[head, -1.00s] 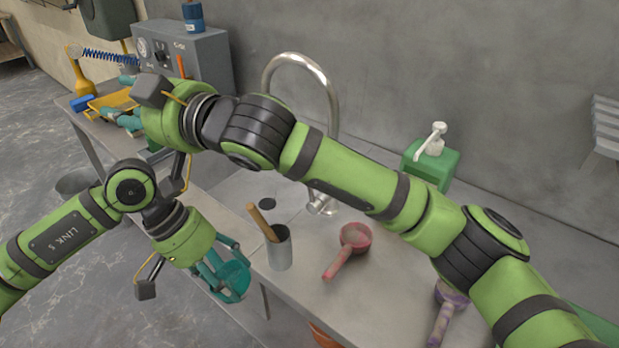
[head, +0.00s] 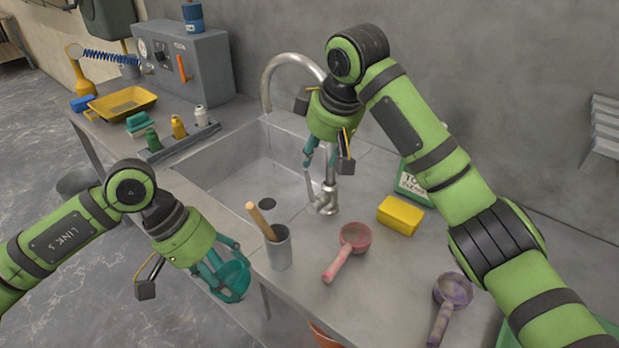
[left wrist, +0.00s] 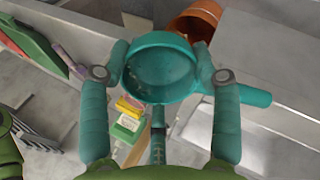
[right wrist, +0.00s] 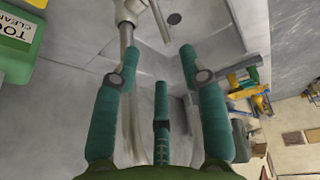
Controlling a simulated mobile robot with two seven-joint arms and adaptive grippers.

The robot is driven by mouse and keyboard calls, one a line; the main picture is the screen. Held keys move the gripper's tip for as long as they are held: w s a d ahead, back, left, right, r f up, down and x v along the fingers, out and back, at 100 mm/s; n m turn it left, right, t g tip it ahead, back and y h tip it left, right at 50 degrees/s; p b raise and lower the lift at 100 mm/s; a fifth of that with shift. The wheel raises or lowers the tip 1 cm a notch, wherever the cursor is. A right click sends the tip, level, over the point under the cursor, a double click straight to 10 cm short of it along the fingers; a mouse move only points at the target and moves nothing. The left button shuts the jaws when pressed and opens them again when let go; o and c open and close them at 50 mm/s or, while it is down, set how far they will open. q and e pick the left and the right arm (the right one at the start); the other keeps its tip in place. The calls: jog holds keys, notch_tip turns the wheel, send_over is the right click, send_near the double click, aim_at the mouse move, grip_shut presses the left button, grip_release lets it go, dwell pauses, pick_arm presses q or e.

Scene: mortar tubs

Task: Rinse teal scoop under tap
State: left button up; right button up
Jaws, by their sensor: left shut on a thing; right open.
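The teal scoop (head: 235,281) is held by my left gripper (head: 226,262), in front of the bench edge. In the left wrist view the fingers are shut across the scoop's bowl (left wrist: 165,68), with its handle pointing right. My right gripper (head: 322,166) is open and points down near the tap's base. In the right wrist view the tap's metal parts (right wrist: 127,25) lie just beyond the fingertips. Whether they touch cannot be told.
A grey cup (head: 279,250) with a wooden handle, a pink scoop (head: 354,238), a purple scoop (head: 453,290) and a yellow block (head: 400,215) stand on the bench. A green container (head: 412,183) is partly behind my right arm. Small coloured bottles (head: 179,127) stand left of the sink.

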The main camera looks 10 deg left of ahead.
aim_at(310, 191)
jog(key=x, duration=1.1)
jog(key=shift+r, duration=0.1)
